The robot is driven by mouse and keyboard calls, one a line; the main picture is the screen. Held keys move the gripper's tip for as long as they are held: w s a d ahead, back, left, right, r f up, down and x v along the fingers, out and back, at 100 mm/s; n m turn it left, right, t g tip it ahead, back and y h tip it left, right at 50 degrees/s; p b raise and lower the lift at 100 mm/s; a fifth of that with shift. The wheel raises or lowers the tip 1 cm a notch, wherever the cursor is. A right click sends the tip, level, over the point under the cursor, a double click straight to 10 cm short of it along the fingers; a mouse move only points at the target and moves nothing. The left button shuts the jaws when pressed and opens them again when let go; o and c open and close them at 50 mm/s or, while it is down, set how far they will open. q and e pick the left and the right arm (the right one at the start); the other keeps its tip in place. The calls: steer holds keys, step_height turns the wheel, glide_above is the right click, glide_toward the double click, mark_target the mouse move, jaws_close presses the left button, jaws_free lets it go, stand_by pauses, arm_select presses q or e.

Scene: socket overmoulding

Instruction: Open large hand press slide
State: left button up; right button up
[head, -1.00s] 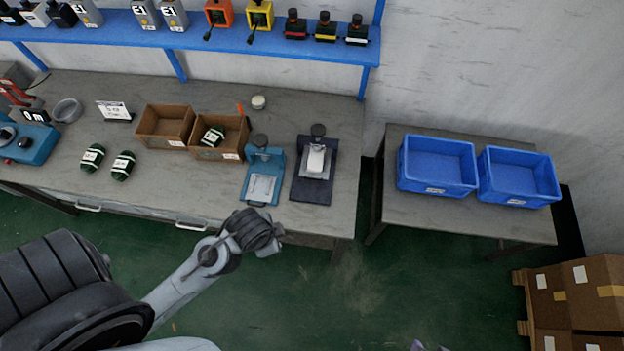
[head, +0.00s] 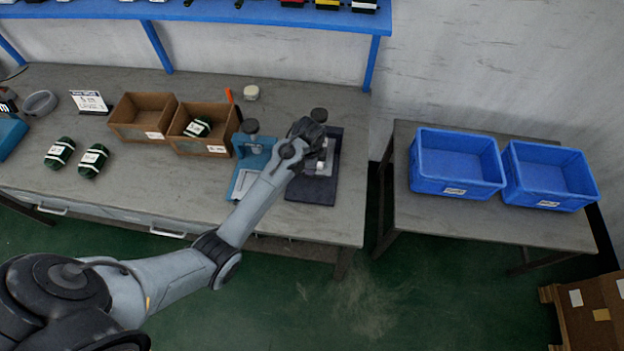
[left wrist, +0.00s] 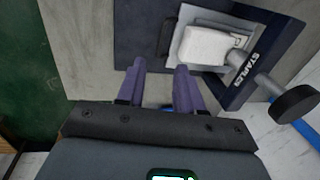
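The large hand press (head: 327,148) has a dark navy base and stands at the right end of the bench. In the left wrist view, its navy frame (left wrist: 265,55) is lettered, with a pale plate (left wrist: 190,62), a white block (left wrist: 208,46) and a rod with a black knob (left wrist: 293,104). A short black bar (left wrist: 166,38) sits at the plate's edge. My left gripper (left wrist: 160,68) has purple fingers, open and empty, their tips just short of the bar and plate. In the head view, my arm covers these fingers and part of the press. My right gripper is not in view.
A smaller teal press (head: 246,180) stands close left of the large press. Cardboard bins (head: 143,118), green-wrapped bundles (head: 60,152) and a small round pot (head: 251,92) are on the bench. Two blue crates (head: 455,190) stand on the side table.

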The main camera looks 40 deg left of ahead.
arm_select(q)
steer(key=f, duration=0.3)
steer(key=w+f+b, duration=0.1)
steer(key=f, duration=0.2)
steer(key=a+f, duration=0.1)
steer(key=f, duration=0.3)
steer(key=shift+w+f+b, duration=0.1)
steer(key=shift+w+b, duration=0.2)
steer(key=shift+w, duration=0.05)
jaws_close()
stand_by(1.1)
